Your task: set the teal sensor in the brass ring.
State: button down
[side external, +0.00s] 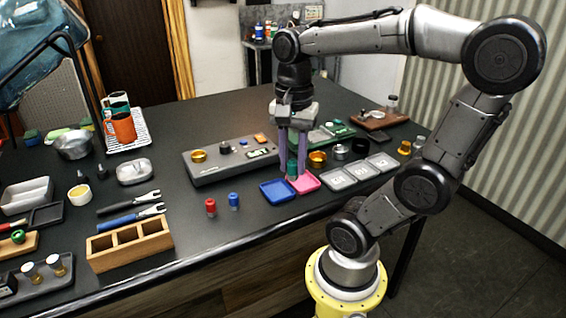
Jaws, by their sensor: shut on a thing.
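My gripper (292,164) points straight down near the middle of the table, its two purple fingers shut on the teal sensor (292,169). The sensor is a small upright teal cylinder, partly hidden by the fingers. It appears just above or behind the blue tray and pink tray; I cannot tell whether it touches anything. A brass ring (198,156) sits on the left part of the grey brewer panel (232,172), left of my gripper. Another brass-coloured ring (317,159) stands on the table just right of my fingers.
A blue tray (277,191) and a pink tray (304,183) lie below my gripper. Grey trays (337,179) and a dark ring (361,146) are to the right. Red (211,207) and blue (234,201) small parts stand in front of the panel. A wooden box (130,244) is front left.

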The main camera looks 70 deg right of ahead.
jog(key=w+d+r, duration=0.4)
jog(key=w, duration=0.5)
jog(key=w+d+r, duration=0.3)
jog(key=w+d, duration=0.2)
jog(key=w, duration=0.5)
jog(key=w+d+f, duration=0.2)
jog(key=w+d, duration=0.1)
jog(key=w, duration=0.4)
jog(key=shift+w+d+f, duration=0.35)
jog(key=shift+w+f, duration=0.45)
jog(key=shift+f, duration=1.15)
jog(key=shift+w+d+f, duration=0.3)
jog(key=shift+w+f, duration=0.55)
jog(key=shift+f, duration=1.1)
jog(key=shift+w+d+f, duration=0.35)
jog(key=shift+w+f, duration=0.45)
jog(key=shift+f, duration=1.15)
jog(key=shift+f, duration=0.5)
jog(key=shift+f, duration=0.25)
jog(key=shift+f, duration=0.45)
jog(key=c, duration=0.6)
grip_release()
